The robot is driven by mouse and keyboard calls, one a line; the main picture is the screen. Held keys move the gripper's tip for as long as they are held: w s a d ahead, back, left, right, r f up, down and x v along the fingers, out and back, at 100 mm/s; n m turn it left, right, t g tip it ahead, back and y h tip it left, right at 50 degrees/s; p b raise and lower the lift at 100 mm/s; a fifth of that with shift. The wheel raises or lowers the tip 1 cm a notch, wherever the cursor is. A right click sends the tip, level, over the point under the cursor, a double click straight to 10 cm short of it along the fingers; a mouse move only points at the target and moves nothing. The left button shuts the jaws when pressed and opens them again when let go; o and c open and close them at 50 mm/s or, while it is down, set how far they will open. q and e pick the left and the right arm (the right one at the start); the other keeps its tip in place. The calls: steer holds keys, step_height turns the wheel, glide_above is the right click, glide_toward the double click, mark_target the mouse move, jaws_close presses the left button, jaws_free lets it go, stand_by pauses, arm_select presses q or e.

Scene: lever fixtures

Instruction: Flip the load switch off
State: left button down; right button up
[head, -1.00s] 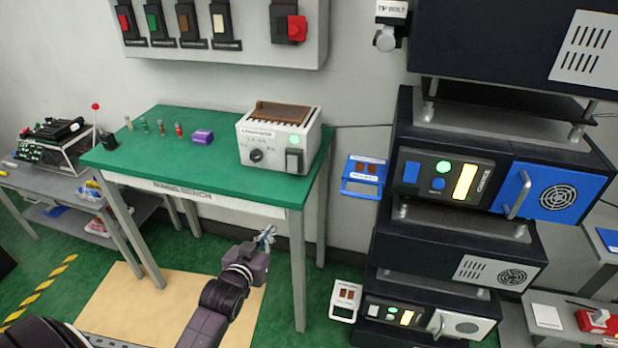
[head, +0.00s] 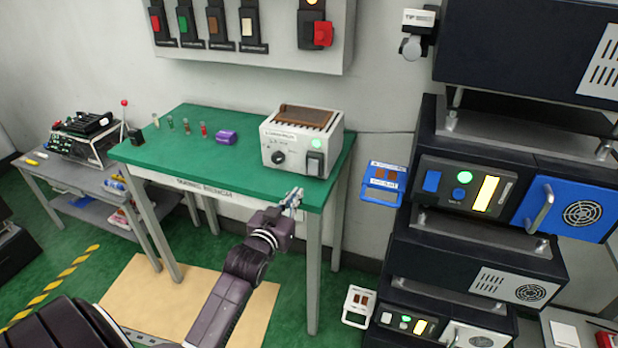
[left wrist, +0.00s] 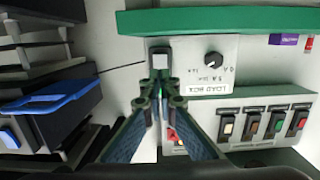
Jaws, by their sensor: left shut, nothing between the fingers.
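The load box (head: 301,150) is a white box with a brown slatted top, standing at the right end of the green table (head: 220,165). Its front has a black knob (head: 278,158), a lit green lamp (head: 317,143) and a rocker switch (head: 315,162) in a dark frame. In the left wrist view the load box (left wrist: 195,85) appears turned over, with the pale switch (left wrist: 160,61) just beyond my fingertips. My left gripper (head: 291,197) is shut and empty, in front of the table's front edge, below the switch and apart from it. My right gripper is not in view.
Small vials (head: 187,126) and a purple block (head: 226,137) stand left of the load box. A wall panel (head: 250,60) with coloured switches hangs behind. A dark equipment rack (head: 470,190) stands at the right. The table's front edge (head: 250,194) is close to my gripper.

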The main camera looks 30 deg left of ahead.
mark_target(312, 173)
arm_select(q)
steer(key=x, duration=1)
steer(key=shift+p, duration=0.4)
steer(key=shift+w+f, duration=0.1)
steer(key=shift+f, duration=0.05)
steer(key=shift+w, duration=0.2)
